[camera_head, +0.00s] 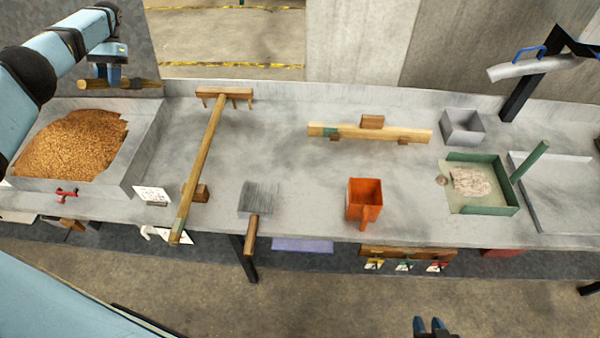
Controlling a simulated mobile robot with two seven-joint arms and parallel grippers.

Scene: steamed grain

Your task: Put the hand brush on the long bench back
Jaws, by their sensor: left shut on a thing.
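My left gripper (108,76) is at the upper left, near the bench's back edge and beyond the grain tray. It is shut on a short wooden bar (146,84) with a dark part, held roughly level. This may be the hand brush, but I cannot make out bristles. The long bench (300,185) runs across the view. A grey, flat-headed tool (259,196) with a wooden handle lies at its front, the handle reaching past the edge. My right gripper (430,327) shows only its fingertips at the bottom edge, in front of the bench, with nothing visible in it.
A grain tray (147,150) fills the bench's left end. A long wooden rake (205,150), an orange scoop (364,192), a wooden bar on blocks (400,132), a grey box (463,126) and a green-sided pan (490,207) occupy the bench. Bare surface lies between them.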

